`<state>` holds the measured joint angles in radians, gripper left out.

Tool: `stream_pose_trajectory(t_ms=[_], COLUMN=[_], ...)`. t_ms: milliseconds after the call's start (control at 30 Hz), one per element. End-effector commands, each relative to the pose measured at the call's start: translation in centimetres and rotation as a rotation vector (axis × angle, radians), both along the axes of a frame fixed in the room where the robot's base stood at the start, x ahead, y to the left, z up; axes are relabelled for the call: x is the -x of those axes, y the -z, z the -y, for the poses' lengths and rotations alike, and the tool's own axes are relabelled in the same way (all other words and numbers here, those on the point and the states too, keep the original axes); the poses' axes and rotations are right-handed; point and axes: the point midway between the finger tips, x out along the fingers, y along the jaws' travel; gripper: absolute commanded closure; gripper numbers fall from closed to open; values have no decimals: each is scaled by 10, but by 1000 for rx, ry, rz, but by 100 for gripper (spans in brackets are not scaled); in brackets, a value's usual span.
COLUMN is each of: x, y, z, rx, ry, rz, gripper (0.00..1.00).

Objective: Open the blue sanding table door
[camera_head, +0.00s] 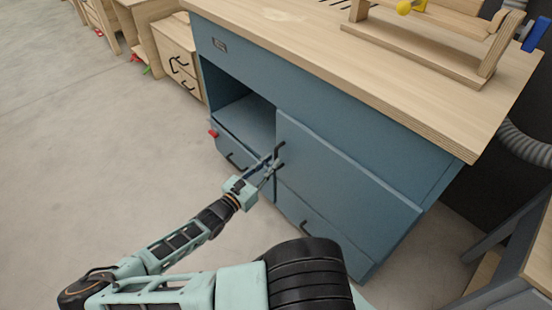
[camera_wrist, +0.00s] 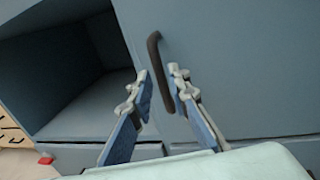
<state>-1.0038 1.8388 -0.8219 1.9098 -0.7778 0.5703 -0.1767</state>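The blue sanding table (camera_head: 310,105) has a wide blue door (camera_head: 345,180) on its front, right of an open compartment. The door also fills the upper right of the wrist view (camera_wrist: 240,70). Its dark, bent bar handle (camera_wrist: 155,55) stands upright near the door's left edge. My gripper (camera_head: 272,160) is at that handle in the head view. In the wrist view its two fingers (camera_wrist: 160,82) are spread, with the lower handle between them, close to the right finger. Whether that finger touches the handle I cannot tell. The door looks shut or nearly so.
The open blue compartment (camera_head: 248,120) is left of the door, with drawers below. A wooden rig (camera_head: 425,50) stands on the worktop. Wooden cabinets (camera_head: 180,55) stand at the back left. A grey hose (camera_head: 525,145) is at the right. The floor at left is clear.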

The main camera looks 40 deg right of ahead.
Motion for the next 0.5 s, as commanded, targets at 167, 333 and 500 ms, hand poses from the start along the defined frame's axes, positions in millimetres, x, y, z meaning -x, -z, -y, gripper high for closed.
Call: stream_pose_trajectory(t_ms=[167, 333, 500], x=[-6, -9, -10], y=[1, 0, 0], z=[25, 35, 35], rx=[2, 0, -1], ry=[2, 0, 0], rz=[1, 0, 1], gripper=[83, 83, 83])
